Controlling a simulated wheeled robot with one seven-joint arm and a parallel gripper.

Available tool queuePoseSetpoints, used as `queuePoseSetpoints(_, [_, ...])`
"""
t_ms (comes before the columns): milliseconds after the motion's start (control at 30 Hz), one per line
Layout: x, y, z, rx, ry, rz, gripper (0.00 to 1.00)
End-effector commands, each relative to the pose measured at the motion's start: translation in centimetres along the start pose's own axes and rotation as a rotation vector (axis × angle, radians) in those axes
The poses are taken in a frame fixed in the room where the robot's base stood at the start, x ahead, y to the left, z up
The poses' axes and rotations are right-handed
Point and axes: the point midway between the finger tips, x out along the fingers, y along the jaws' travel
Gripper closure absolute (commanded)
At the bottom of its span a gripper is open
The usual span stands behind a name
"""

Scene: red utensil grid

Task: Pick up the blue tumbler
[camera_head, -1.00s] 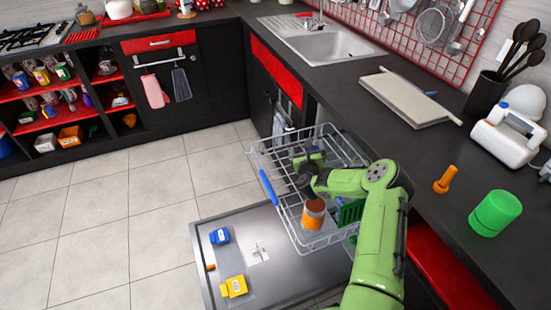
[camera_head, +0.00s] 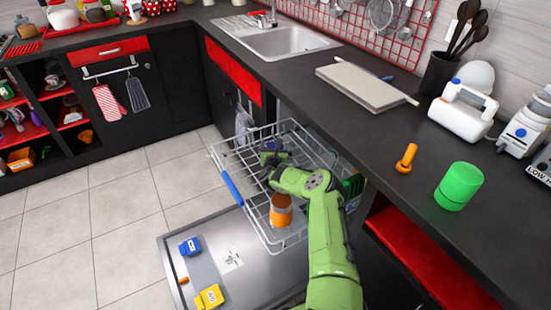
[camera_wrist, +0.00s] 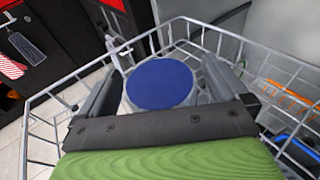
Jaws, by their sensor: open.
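The blue tumbler (camera_wrist: 160,84) shows in the wrist view as a round blue end inside the wire rack. My gripper (camera_wrist: 160,64) is open, with one dark finger on each side of the tumbler. I cannot tell whether the fingers touch it. In the head view my gripper (camera_head: 269,160) is low over the rack's far part, and the arm hides much of what is there. The tumbler's lower body is hidden in the wrist view.
The pulled-out dishwasher rack (camera_head: 262,232) has wire walls around my gripper. An orange-brown jar (camera_head: 281,211) stands in its near part. Blue (camera_head: 190,246) and yellow (camera_head: 209,297) containers lie on the open door. The counter (camera_head: 330,115) edge runs along the right.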

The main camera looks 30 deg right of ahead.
Motion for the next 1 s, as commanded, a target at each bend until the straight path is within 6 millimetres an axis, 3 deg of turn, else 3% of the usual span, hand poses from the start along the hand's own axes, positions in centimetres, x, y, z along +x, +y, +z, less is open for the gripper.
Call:
queuePoseSetpoints(67, [0.0, 0.0, 0.1, 0.000, 0.000, 0.000, 0.02])
queuePoseSetpoints(433, [0.0, 0.0, 0.1, -0.001, -0.001, 0.000, 0.58])
queuePoseSetpoints(700, [-0.1, 0.0, 0.7, 0.001, -0.002, 0.000, 0.60])
queuePoseSetpoints(1000, [-1.6, 0.0, 7.8, 0.002, -0.003, 0.001, 0.60])
